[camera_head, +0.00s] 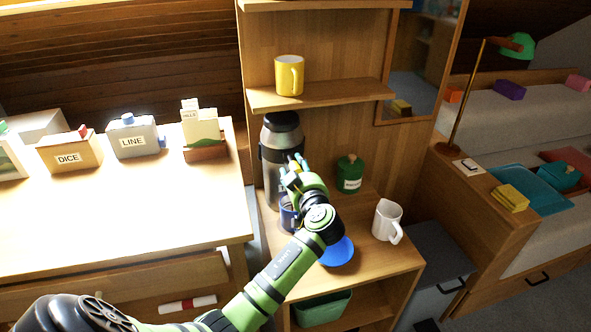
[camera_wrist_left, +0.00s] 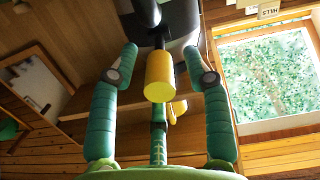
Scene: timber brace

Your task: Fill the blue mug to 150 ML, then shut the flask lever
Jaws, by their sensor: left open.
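The steel flask (camera_head: 270,183) with a black top stands upright on the cabinet counter. My left gripper (camera_head: 292,168) is at the flask's front, above the blue mug (camera_head: 287,214). The mug is mostly hidden by my gripper and arm, so its fill level cannot be seen. In the left wrist view, a yellow knob (camera_wrist_left: 159,78) on a black rod, apparently the flask lever, lies between the two open green fingers. I cannot tell whether the fingers touch it. My right gripper is not in view.
A blue round dish (camera_head: 338,251) lies in front of the mug, partly behind my arm. A white jug (camera_head: 387,221) and a green canister (camera_head: 349,174) stand to the right. A yellow mug (camera_head: 288,76) is on the shelf above. Labelled boxes line the left table (camera_head: 100,215).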

